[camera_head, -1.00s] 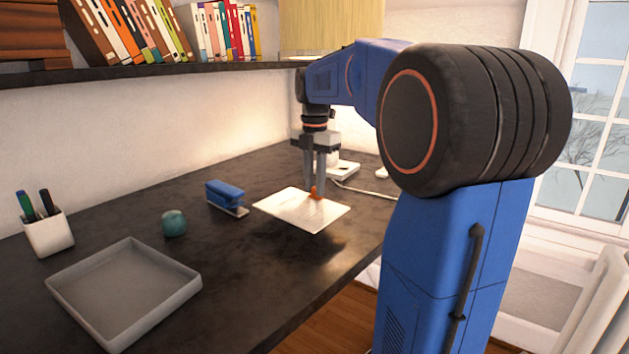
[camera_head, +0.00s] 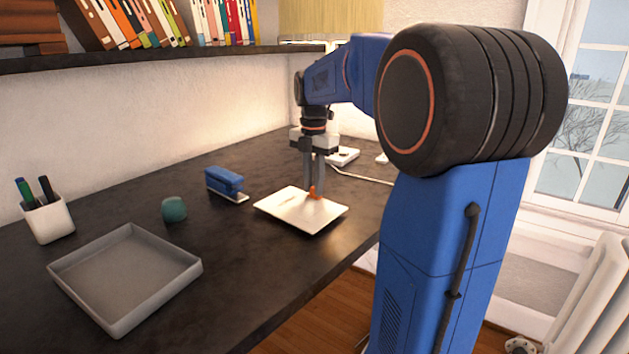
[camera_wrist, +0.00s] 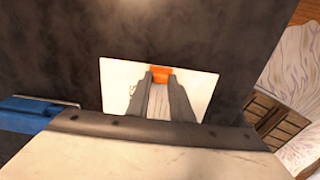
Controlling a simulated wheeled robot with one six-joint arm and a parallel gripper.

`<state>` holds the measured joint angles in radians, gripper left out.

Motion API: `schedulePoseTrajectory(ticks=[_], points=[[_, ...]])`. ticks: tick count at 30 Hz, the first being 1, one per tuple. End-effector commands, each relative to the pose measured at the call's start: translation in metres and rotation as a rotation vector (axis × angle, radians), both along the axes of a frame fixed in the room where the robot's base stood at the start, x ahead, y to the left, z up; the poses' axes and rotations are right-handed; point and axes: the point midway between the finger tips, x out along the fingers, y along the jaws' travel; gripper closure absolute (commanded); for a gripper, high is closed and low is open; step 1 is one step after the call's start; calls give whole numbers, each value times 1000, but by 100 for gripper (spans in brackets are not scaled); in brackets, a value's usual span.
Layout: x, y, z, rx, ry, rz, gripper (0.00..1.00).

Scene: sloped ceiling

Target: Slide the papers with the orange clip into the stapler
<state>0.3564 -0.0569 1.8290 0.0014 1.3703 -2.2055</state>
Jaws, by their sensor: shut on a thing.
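The white papers (camera_head: 294,212) are held flat, low over the dark desk, with the orange clip (camera_head: 313,192) on their far right edge. My gripper (camera_head: 314,187) points down and is shut on the orange clip. In the wrist view, my gripper's fingertips (camera_wrist: 160,82) meet at the orange clip (camera_wrist: 159,71), and the papers (camera_wrist: 120,85) spread out around them. The blue stapler (camera_head: 225,181) stands on the desk to the left of the papers, apart from them. It also shows at the left edge of the wrist view (camera_wrist: 30,112).
A grey tray (camera_head: 187,277), a teal round object (camera_head: 174,209) and a white pen cup (camera_head: 50,220) stand on the desk (camera_head: 250,265) at the left. A white cable (camera_head: 355,178) and a lamp base lie behind my gripper. A bookshelf (camera_head: 150,58) hangs above.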

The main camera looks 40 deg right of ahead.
Motion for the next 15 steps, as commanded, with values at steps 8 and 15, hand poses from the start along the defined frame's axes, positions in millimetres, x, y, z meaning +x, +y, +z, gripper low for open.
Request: schedulePoseTrajectory(ticks=[8, 15], points=[[14, 4, 0, 0, 1, 1, 100], [25, 7, 0, 0, 0, 2, 100]])
